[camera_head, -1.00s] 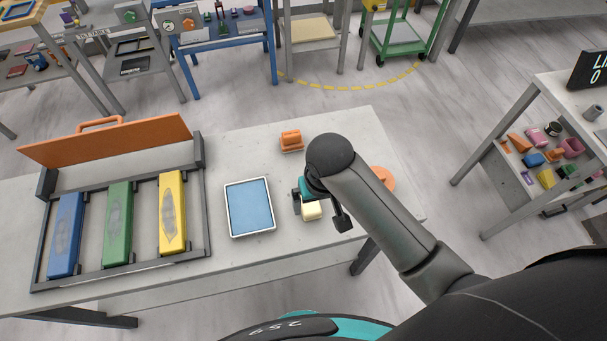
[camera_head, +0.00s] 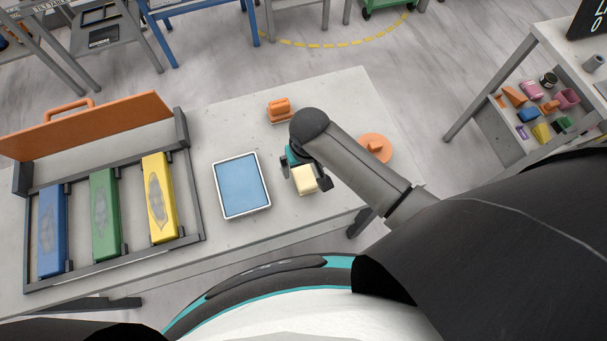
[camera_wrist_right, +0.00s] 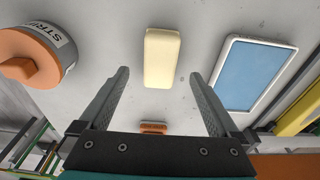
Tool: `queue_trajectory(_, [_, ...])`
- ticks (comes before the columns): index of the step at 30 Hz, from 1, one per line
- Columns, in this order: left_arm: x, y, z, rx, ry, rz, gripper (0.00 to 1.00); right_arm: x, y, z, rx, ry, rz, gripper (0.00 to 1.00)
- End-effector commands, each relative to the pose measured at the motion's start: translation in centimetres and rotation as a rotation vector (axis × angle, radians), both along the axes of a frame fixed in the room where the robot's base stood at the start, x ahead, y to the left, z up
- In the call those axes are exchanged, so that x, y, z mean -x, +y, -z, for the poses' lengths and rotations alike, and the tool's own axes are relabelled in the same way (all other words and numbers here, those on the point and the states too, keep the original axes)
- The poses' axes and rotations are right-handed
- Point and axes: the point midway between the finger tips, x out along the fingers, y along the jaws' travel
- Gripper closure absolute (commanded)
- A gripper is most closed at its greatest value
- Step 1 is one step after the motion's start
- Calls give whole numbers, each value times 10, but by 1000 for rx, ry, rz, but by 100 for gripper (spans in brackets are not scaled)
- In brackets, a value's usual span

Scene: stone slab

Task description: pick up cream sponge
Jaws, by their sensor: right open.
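The cream sponge (camera_head: 305,180) is a small pale block lying on the stone slab table (camera_head: 285,221). In the right wrist view the sponge (camera_wrist_right: 161,57) is upright in the picture, beyond and between the two fingertips. My right gripper (camera_head: 306,181) is over the sponge, with its fingers to either side of it in the head view. In the right wrist view my right gripper (camera_wrist_right: 162,82) is open, and nothing is between its fingers. My left gripper is not in view.
A white tray with a blue pad (camera_head: 241,186) lies left of the sponge. An orange-handled block (camera_head: 279,110) stands behind, and a round orange-topped tub (camera_head: 375,148) is to the right. A rack (camera_head: 108,266) with blue, green and yellow blocks stands on the left.

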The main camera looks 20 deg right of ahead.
Motion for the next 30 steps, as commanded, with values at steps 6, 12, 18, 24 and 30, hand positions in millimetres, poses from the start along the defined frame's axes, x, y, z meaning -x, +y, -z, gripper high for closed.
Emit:
queue_trajectory(6, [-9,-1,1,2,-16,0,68,-1,0,10,0,0,0,3])
queue_trajectory(12, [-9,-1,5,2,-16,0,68,-4,1,34,0,2,-1,3])
queue_trajectory(18, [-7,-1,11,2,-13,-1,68,-6,0,53,0,1,-1,3])
queue_trajectory(24, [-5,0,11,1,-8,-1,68,-7,0,55,0,-1,-1,3])
queue_trajectory(30, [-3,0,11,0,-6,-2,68,-7,1,55,0,-1,-1,13])
